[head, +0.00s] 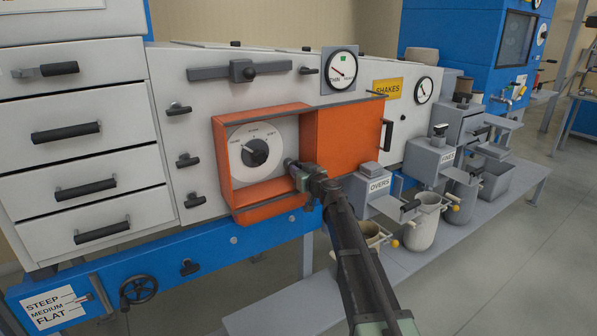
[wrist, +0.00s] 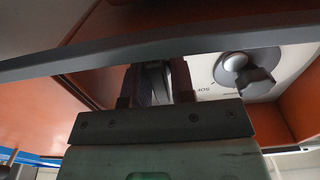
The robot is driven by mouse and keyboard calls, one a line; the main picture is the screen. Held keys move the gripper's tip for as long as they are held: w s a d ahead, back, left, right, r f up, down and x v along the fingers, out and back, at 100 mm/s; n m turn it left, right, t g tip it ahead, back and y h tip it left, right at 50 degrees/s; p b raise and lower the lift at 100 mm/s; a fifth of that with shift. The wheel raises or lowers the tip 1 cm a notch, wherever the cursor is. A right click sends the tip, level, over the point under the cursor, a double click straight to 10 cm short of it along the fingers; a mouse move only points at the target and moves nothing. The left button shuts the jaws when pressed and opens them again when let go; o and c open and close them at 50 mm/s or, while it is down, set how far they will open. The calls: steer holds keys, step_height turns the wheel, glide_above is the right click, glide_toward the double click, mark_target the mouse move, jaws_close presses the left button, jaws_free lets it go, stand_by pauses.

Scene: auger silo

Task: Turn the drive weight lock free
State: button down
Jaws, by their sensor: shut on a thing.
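An orange housing (head: 222,170) on the machine front is open on its left side and holds a white round dial (head: 263,132) with a dark knob (head: 254,152). The knob also shows in the wrist view (wrist: 250,78), right of my fingers and apart from them. My gripper (head: 293,166) reaches into the housing's right part, to the right of the dial. In the wrist view my gripper (wrist: 155,82) is shut on a dark part between its fingers, which I take to be the drive weight lock. The fingers hide most of it, so its turn position cannot be told.
The housing's rim (wrist: 200,43) crosses close before the wrist camera. An OVERS spout (head: 375,190) and buckets (head: 425,222) stand at the lower right. The floor in front is clear.

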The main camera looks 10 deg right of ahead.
steer(key=c, duration=1.2)
jaws_free()
steer(key=shift+o, duration=0.2)
steer(key=v, duration=1)
steer(key=shift+s+d, duration=0.15)
steer(key=shift+s, duration=0.25)
